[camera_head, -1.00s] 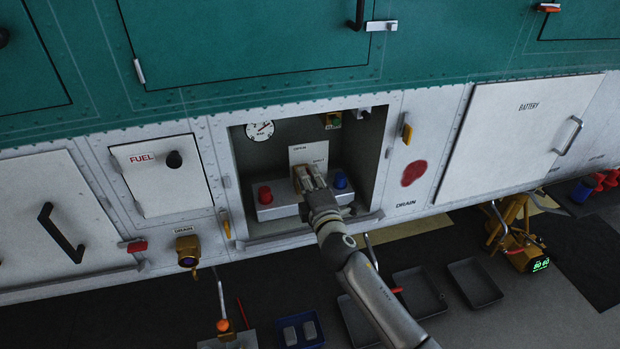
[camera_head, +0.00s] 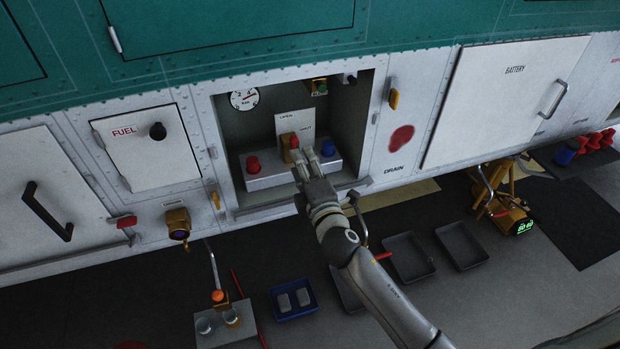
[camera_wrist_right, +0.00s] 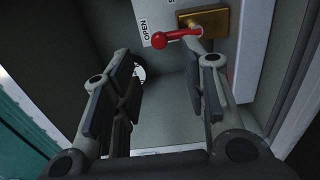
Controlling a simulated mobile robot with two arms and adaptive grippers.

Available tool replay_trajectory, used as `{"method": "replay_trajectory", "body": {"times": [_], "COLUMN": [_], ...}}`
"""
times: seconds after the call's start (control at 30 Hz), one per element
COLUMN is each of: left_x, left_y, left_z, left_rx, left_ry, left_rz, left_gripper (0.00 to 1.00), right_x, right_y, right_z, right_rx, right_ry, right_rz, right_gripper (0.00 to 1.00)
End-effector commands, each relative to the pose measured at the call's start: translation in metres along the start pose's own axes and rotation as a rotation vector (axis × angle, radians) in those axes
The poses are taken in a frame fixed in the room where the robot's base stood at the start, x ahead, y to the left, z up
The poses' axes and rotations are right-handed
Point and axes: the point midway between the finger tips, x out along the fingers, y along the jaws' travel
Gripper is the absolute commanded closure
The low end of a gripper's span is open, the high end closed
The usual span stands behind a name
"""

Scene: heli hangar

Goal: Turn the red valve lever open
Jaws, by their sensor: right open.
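The red valve lever (camera_wrist_right: 178,37) shows in the right wrist view on a brass block (camera_wrist_right: 208,20), beside a white plate (camera_wrist_right: 154,22) lettered OPEN. My left gripper is not in view.
The bay's side walls and lower lip (camera_head: 262,208) surround my gripper. Trays (camera_head: 409,257) lie on the floor below.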

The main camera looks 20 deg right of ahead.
Motion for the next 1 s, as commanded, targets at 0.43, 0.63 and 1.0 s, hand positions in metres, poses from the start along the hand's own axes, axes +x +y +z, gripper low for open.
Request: {"method": "replay_trajectory", "body": {"times": [0.43,0.63,1.0], "left_x": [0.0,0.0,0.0], "left_y": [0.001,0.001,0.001], "left_z": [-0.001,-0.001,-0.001], "left_rx": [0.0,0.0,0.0], "left_ry": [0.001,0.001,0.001], "left_rz": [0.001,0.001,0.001], "left_gripper": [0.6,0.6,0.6], "right_x": [-0.05,-0.051,-0.051], "right_y": [0.0,0.001,-0.003], "right_z": [-0.001,-0.001,-0.001], "right_rx": [-0.001,-0.001,0.003], "right_ry": [0.001,0.001,0.001], "right_rz": [0.0,0.001,-0.005], "right_gripper": [0.6,0.6,0.6]}}
